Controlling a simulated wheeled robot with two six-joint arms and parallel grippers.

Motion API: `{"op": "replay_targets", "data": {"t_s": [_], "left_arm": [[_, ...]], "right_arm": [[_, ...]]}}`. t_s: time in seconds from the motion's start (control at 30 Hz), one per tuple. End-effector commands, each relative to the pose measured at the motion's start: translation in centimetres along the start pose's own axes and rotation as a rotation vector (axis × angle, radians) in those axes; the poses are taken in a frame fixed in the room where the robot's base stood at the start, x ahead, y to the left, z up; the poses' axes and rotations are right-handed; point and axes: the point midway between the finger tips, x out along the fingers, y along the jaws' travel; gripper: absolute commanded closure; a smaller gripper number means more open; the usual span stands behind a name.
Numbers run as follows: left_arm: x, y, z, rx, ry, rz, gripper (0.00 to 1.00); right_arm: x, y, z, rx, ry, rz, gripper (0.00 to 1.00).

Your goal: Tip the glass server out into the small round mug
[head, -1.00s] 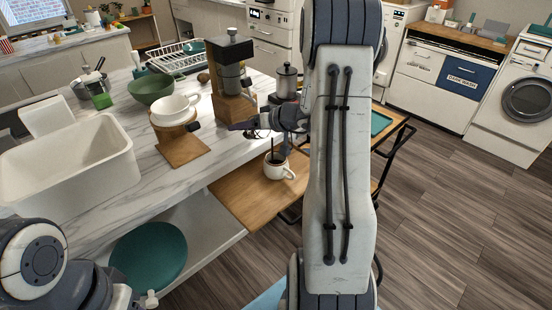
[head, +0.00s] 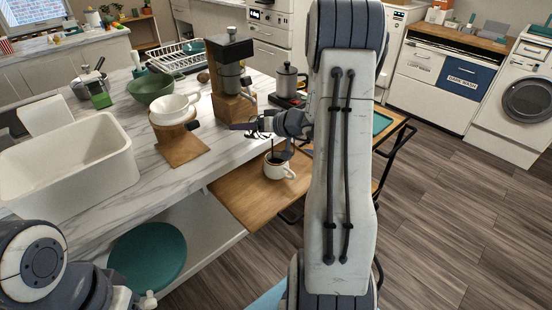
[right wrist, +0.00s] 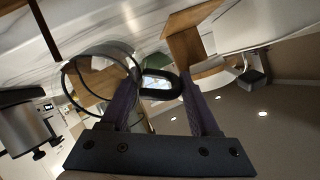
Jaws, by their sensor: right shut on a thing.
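The small round mug (head: 278,167) is white and stands upright on a wooden board below my right gripper. My right gripper (head: 243,127) is shut on the handle (right wrist: 160,85) of the glass server (right wrist: 100,80). The server is clear and hard to make out in the head view, with dark thin lines of its rim above and left of the mug. The wrist view is strongly rolled, so the server is tilted. A thin dark streak runs down from the server into the mug's mouth. The level inside is not clear.
A white dripper (head: 175,108) on a wooden stand (head: 182,148), a grinder (head: 233,75) and a metal pot (head: 291,80) stand on the marble counter (head: 128,185). A white sink (head: 75,160) is at left. The wooden board (head: 236,192) is bare left of the mug.

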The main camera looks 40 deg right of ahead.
Motion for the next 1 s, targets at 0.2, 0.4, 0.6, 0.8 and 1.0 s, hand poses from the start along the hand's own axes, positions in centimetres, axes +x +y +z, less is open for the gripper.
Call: {"op": "replay_targets", "data": {"t_s": [0.2,0.4,0.6,0.8,1.0], "left_arm": [[0.21,-0.01,0.01,0.0,0.0,0.0,0.5],[0.37,-0.03,0.02,0.0,0.0,0.0,0.5],[0.54,-0.04,0.03,0.0,0.0,0.0,0.5],[0.68,-0.05,0.04,0.0,0.0,0.0,0.5],[0.81,-0.06,0.05,0.0,0.0,0.0,0.5]], "right_arm": [[-0.11,0.18,0.13,0.0,0.021,-0.013,1.0],[-0.17,0.23,0.22,0.0,0.042,-0.024,1.0],[-0.23,0.22,0.36,-0.001,0.06,-0.035,1.0],[-0.38,0.31,0.56,-0.001,0.079,-0.047,1.0],[-0.61,0.5,0.7,-0.001,0.099,-0.057,1.0]]}}
